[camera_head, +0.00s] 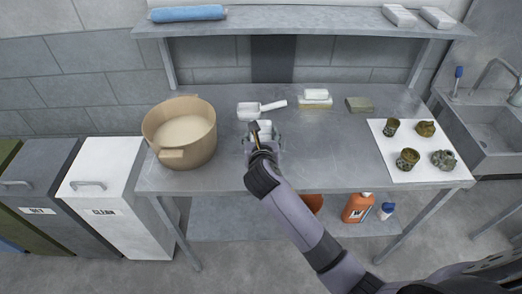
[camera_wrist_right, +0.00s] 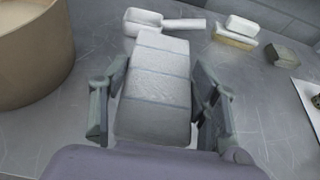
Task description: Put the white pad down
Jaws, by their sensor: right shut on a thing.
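The white pad (camera_wrist_right: 155,85) is a pale block with faint lines across it. It sits between the two fingers of my right gripper (camera_wrist_right: 158,100) in the right wrist view. In the head view the right gripper (camera_head: 262,140) is over the front middle of the metal table (camera_head: 315,150), and the pad (camera_head: 261,127) shows small, partly covered by the gripper. The gripper is shut on the pad. I cannot tell whether the pad's underside touches the table. My left gripper is not in view.
A white scoop (camera_head: 250,110) lies just behind the pad. A large tan pot (camera_head: 181,132) stands to the left. A white block on a yellowish one (camera_head: 315,98) and a grey-green block (camera_head: 359,104) lie behind right.

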